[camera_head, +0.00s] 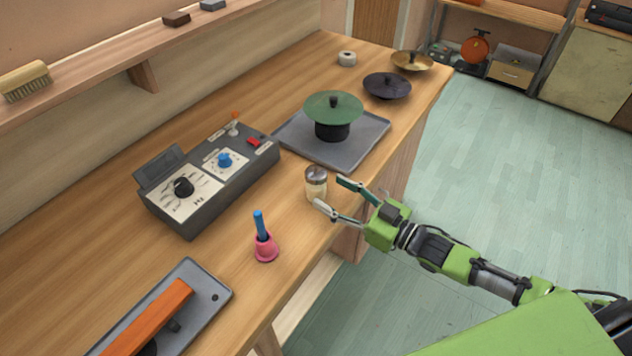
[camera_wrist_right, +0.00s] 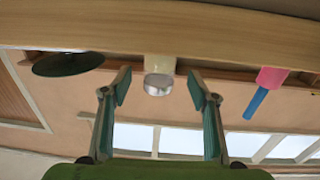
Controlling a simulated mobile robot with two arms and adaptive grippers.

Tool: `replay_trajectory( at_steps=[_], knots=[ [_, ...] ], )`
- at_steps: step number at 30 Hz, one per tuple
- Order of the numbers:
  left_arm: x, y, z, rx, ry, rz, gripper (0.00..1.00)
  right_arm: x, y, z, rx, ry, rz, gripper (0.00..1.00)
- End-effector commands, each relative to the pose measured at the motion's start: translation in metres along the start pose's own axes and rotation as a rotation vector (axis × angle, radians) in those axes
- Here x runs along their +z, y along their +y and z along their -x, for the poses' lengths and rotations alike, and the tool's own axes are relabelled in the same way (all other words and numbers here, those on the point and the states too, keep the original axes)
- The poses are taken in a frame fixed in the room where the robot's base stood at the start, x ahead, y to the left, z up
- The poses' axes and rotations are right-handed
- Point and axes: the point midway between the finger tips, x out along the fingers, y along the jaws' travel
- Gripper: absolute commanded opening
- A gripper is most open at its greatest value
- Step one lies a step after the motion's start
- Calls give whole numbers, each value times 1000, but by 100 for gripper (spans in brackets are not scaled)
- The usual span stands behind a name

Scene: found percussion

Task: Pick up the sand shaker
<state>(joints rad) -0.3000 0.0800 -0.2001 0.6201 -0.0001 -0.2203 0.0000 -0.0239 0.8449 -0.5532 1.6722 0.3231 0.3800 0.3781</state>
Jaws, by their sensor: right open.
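The sand shaker (camera_head: 316,182) is a small jar with pale contents and a grey metal lid. It stands upright near the front edge of the wooden workbench (camera_head: 290,215). My right gripper (camera_head: 328,193) is open, with its fingers at the shaker's right side in the head view. In the right wrist view, which is upside down, the shaker (camera_wrist_right: 159,76) shows centred beyond and between the two open fingers (camera_wrist_right: 158,92). The fingers do not appear to be closed on it. My left gripper is not in view.
A pink handbell with a blue handle (camera_head: 265,243) stands left of the shaker. A grey control box (camera_head: 220,180) lies behind it. A tray (camera_head: 362,150) with a green lid on a dark pot (camera_head: 333,112) is farther back. An orange bar (camera_head: 150,318) lies at front left.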

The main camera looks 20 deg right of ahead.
Motion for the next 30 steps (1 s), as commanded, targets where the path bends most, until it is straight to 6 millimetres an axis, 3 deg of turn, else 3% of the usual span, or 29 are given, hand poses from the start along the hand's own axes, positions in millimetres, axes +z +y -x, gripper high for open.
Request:
replay_trajectory(
  at_steps=[7, 16, 25, 26, 30],
  knots=[
    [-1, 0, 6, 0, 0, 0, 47, -1, 0, -15, 0, 0, 0, 55],
    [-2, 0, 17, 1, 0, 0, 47, 0, 1, -54, 0, 1, 0, 55],
    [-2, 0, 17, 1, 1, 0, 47, 2, 0, -58, -1, -2, 1, 55],
    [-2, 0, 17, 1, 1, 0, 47, 2, 1, -58, -1, -2, 1, 52],
    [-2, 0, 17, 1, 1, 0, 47, 2, 1, -58, 0, -1, 1, 16]
  ],
)
